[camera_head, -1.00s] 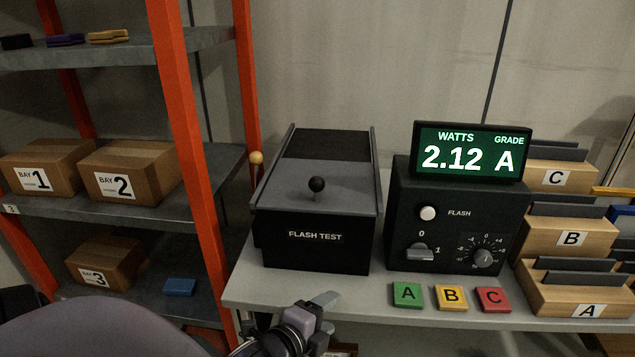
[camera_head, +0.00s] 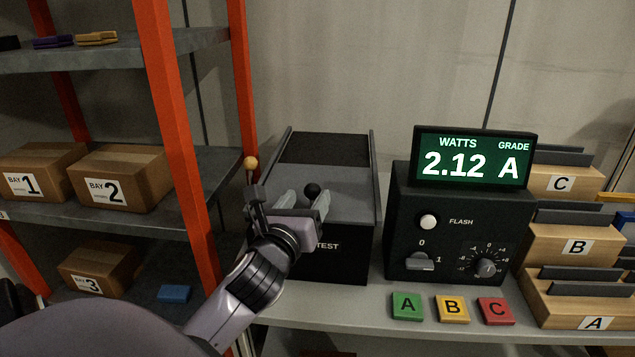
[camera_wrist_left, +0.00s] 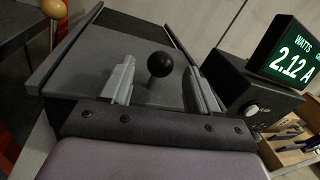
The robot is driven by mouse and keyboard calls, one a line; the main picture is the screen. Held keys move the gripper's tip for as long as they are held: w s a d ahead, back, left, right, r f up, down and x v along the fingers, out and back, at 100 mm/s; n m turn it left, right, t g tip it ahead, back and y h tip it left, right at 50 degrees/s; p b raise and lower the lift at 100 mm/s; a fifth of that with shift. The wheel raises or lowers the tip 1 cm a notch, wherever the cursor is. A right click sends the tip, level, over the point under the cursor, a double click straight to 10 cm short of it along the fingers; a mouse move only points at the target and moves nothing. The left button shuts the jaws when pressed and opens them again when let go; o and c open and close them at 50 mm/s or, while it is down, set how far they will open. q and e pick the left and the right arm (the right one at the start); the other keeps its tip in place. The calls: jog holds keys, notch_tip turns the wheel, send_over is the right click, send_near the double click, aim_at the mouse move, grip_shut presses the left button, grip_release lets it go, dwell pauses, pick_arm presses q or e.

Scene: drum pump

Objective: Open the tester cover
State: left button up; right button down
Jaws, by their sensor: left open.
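The flash tester (camera_head: 345,262) is a black box with a grey sliding cover (camera_head: 345,205) on its top, between two side rails. A black ball knob (camera_head: 312,190) stands on the front part of the cover; it also shows in the left wrist view (camera_wrist_left: 160,64). My left gripper (camera_head: 306,200) is open over the front of the cover, with one finger on each side of the knob. A gap shows between the knob and both fingers in the left wrist view (camera_wrist_left: 160,85). The gripper hides part of the FLASH TEST label. My right gripper is not in view.
To the right stand the flash control box (camera_head: 455,235) with a display reading 2.12 A, and buttons A, B and C (camera_head: 452,308). A yellow ball on a stalk (camera_head: 251,163) rises left of the tester, close to my gripper. An orange-posted shelf (camera_head: 178,130) is at left.

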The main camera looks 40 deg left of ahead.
aim_at(316, 185)
pick_arm(q)
jog(key=shift+x, duration=3.05)
jog(key=shift+w, duration=0.1)
grip_shut()
